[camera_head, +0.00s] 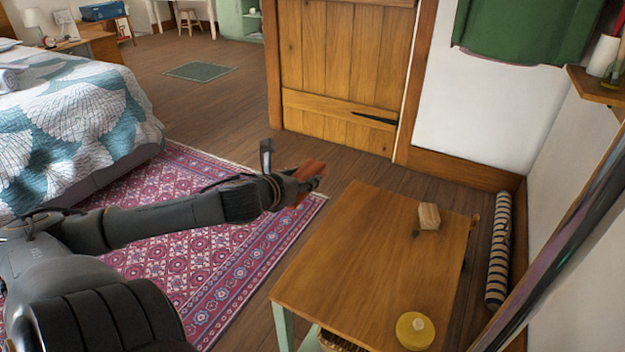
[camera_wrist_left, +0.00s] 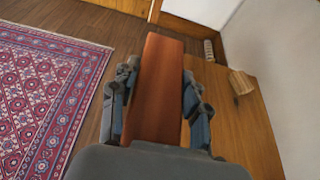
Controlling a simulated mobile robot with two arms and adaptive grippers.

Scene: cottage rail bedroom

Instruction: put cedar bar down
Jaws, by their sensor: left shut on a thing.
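The cedar bar (camera_wrist_left: 159,88) is a reddish-brown block in the left wrist view. My left gripper (camera_wrist_left: 157,100) is shut on it, with one finger on each side. In the head view the bar (camera_head: 310,169) shows at the end of my left arm, partly hidden by the gripper (camera_head: 295,185). There it appears in the air at the left of the wooden table (camera_head: 345,245), over the rug's edge. My right gripper is not in view.
On the table are a pale wooden block (camera_head: 429,216) and a yellow round thing (camera_head: 414,331). The table's middle and left are clear. A patterned rug (camera_head: 215,245) and a bed (camera_head: 70,115) are at left.

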